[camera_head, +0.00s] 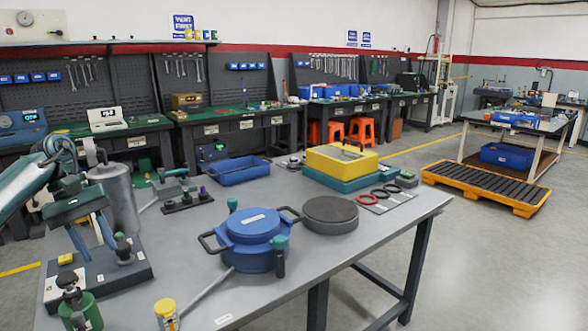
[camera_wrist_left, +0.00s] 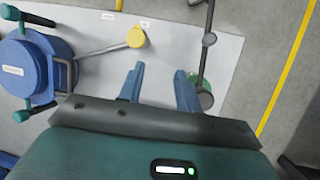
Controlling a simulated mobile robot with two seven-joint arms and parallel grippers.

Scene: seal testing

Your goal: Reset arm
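My left gripper (camera_head: 94,242) comes in from the left above the near-left part of the grey table (camera_head: 345,245). Its two blue fingers are apart with nothing between them, as the left wrist view shows (camera_wrist_left: 159,80). In the head view they overlap a dark base plate (camera_head: 130,268); I cannot tell the exact height. A blue round vessel (camera_head: 252,240) with dark side handles and green-topped clamps stands to the right of the gripper. It also shows at the left of the left wrist view (camera_wrist_left: 22,72). My right gripper is not in view.
A yellow-capped fitting (camera_head: 166,310) and a green cylinder (camera_head: 80,310) are near the front edge. A grey cylinder (camera_head: 117,198) stands close behind the gripper. A dark round disc (camera_head: 330,212), blue tray (camera_head: 239,170) and yellow case (camera_head: 341,160) lie further right and back.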

